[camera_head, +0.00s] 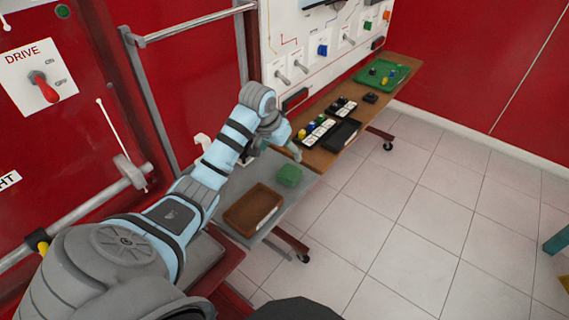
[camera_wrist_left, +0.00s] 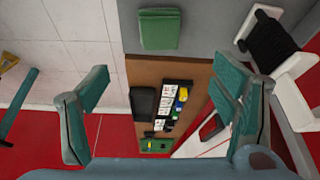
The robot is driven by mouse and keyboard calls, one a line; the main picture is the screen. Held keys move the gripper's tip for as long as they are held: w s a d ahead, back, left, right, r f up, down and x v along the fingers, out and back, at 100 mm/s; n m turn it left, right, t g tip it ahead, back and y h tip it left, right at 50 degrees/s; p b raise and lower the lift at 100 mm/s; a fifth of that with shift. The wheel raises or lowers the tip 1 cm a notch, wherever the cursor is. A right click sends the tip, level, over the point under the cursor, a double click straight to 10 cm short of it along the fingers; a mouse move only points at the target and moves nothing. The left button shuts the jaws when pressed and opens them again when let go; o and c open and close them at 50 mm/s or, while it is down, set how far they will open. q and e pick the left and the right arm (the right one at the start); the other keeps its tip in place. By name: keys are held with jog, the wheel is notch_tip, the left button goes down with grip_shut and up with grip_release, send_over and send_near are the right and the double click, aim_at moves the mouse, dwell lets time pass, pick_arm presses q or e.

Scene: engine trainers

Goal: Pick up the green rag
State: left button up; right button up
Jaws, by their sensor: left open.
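The green rag (camera_head: 289,175) is a small folded square block lying on the grey tabletop (camera_head: 236,184), close to the wooden bench section. In the left wrist view the rag (camera_wrist_left: 159,30) shows near the top centre, apart from the fingers. My left gripper (camera_head: 292,152) hangs above the table beside the rag, just beyond it in the head view. In the left wrist view its two teal-padded fingers (camera_wrist_left: 160,85) are spread wide with nothing between them. My right gripper is not in view.
A brown tray (camera_head: 252,209) sits beside the rag. The wooden bench (camera_head: 318,154) beyond holds black trays (camera_head: 342,134) with coloured parts and a green mat (camera_head: 375,78). A red panel wall with a metal rail stands at left.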

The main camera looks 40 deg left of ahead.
aim_at(289, 172)
pick_arm(q)
jog(key=b+x, duration=0.1)
jog(key=x, duration=0.3)
jog(key=b+x, duration=0.2)
jog(key=x, duration=0.2)
jog(key=b+x, duration=0.2)
jog(key=x, duration=0.3)
jog(key=shift+s+d+f, duration=0.1)
jog(key=shift+s+f, duration=0.1)
jog(key=shift+s, duration=0.1)
jog(key=shift+c, duration=0.2)
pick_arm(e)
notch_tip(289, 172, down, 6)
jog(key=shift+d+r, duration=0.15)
pick_arm(q)
jog(key=shift+r, duration=0.1)
jog(key=c, duration=1.2)
